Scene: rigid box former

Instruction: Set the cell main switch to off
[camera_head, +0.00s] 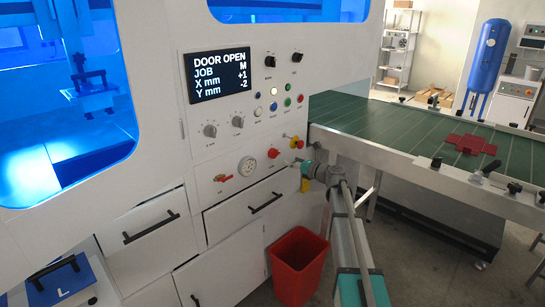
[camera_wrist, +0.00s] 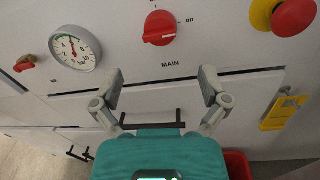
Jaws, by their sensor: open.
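In the head view the red knob (camera_head: 273,153) sits right of the gauge. My gripper (camera_wrist: 162,74) is open and empty, its two fingers spread below the knob in the wrist picture and apart from it. In the head view my gripper (camera_head: 304,168) is right of and below the knob, near the panel.
A red and yellow emergency stop (camera_wrist: 290,15) is right of the knob. A pressure gauge (camera_wrist: 75,48) and a small red valve handle (camera_wrist: 24,63) are on the left. A yellow tag (camera_wrist: 284,112) hangs at right. A red bin (camera_head: 298,266) stands below; a green conveyor (camera_head: 385,128) is at right.

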